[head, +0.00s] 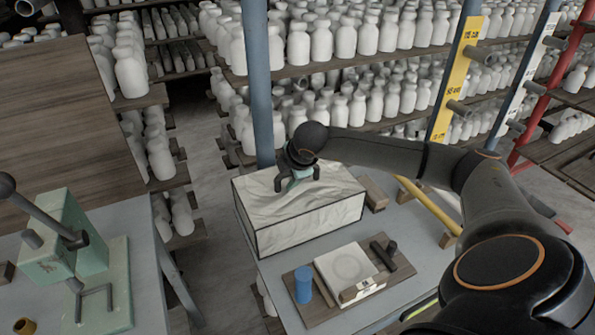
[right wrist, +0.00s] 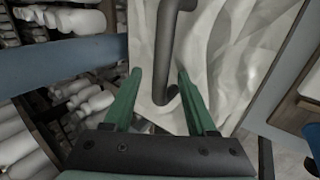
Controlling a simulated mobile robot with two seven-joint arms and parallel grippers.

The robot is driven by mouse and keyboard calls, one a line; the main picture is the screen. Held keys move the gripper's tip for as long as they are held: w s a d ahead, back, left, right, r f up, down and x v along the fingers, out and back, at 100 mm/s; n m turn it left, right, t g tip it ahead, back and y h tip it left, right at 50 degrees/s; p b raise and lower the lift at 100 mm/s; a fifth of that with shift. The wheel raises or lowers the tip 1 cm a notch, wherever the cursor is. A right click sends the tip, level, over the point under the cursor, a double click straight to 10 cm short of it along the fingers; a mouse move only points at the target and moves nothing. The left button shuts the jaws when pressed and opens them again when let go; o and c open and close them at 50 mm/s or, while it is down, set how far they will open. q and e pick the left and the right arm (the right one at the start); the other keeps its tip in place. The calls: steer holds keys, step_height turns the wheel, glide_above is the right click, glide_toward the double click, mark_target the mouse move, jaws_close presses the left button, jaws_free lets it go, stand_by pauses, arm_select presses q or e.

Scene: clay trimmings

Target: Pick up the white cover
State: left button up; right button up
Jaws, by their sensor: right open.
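The white cover (head: 305,218) is a box-like block with a wrinkled white surface and dark edges, standing on the grey table. In the right wrist view its wrinkled face (right wrist: 240,50) fills the upper middle. A dark grey bent bar (right wrist: 184,45), seemingly its handle, runs in front of that face, its lower end between my fingers. My right gripper (head: 297,183) is over the cover's back part in the head view. Its green fingers (right wrist: 160,73) are apart, with nothing clamped between them. Whether they touch the cover cannot be told. My left gripper is not in view.
A wooden board (head: 318,302) in front of the cover carries a white slab (head: 345,264), a blue cylinder (head: 303,284) and a dark tool (head: 383,254). A wooden block (head: 375,194) stands right of the cover. A blue post (head: 257,85) and shelves of white bottles stand behind.

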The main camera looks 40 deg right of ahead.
jaws_close()
stand_by(0.4)
stand_by(1.0)
